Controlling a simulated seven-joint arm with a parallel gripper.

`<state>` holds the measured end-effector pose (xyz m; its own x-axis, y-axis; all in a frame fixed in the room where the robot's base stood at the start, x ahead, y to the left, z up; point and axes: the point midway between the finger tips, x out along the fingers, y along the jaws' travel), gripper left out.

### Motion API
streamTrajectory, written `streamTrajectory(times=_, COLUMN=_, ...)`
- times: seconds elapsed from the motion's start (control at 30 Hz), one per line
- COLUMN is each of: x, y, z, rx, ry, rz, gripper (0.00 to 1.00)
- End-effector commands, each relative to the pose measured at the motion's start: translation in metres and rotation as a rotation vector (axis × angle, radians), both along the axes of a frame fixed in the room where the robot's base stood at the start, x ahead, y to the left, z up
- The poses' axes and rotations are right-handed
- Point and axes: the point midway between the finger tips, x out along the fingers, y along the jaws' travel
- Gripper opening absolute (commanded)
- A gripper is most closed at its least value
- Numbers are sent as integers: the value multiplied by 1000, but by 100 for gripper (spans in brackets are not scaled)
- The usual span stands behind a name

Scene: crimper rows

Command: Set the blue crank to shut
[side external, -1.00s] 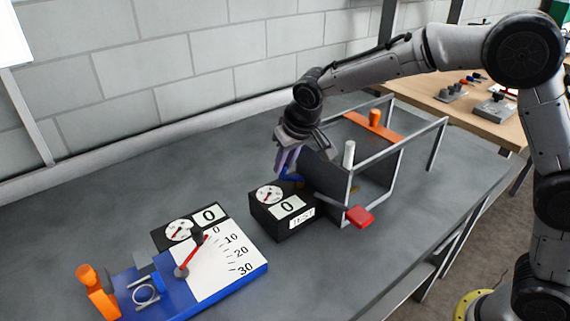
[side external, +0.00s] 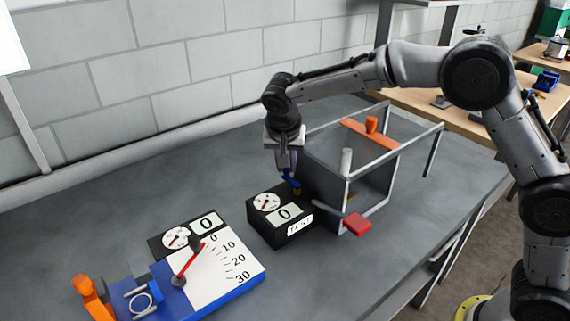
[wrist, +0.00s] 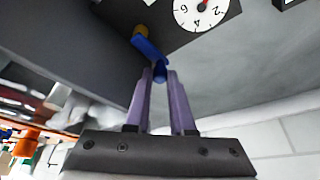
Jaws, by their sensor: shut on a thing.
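The blue crank (side external: 291,179) sits on a brass-coloured pivot at the back right of the black gauge box (side external: 280,222). In the side view its arm slants up and left from the pivot. In the wrist view the crank (wrist: 148,45) runs from the brass pivot (wrist: 140,30) down to a knob between my fingertips. My gripper (wrist: 160,76) points down and its purple fingers are shut on this blue knob. In the side view my gripper (side external: 287,165) is just above and behind the box. The box's dial (side external: 266,202) and a "0" plate face the camera.
An open grey frame (side external: 370,180) stands close right of the box, with a white cylinder, a red block (side external: 357,224) and an orange bar (side external: 370,131). A blue-based tester (side external: 235,275) with a red pointer and scale lies front left. The table behind left is clear.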

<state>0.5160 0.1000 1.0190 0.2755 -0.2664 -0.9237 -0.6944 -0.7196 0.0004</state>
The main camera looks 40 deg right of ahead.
Motion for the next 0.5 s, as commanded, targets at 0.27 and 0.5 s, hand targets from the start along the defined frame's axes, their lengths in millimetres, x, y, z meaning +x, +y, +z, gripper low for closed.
streamTrajectory(times=0.27, x=1, y=-1, z=2, rx=1, ry=-2, rz=-34, gripper=0)
streamTrajectory(times=0.5, x=0, y=-2, z=2, rx=0, ry=-2, rz=-35, gripper=0)
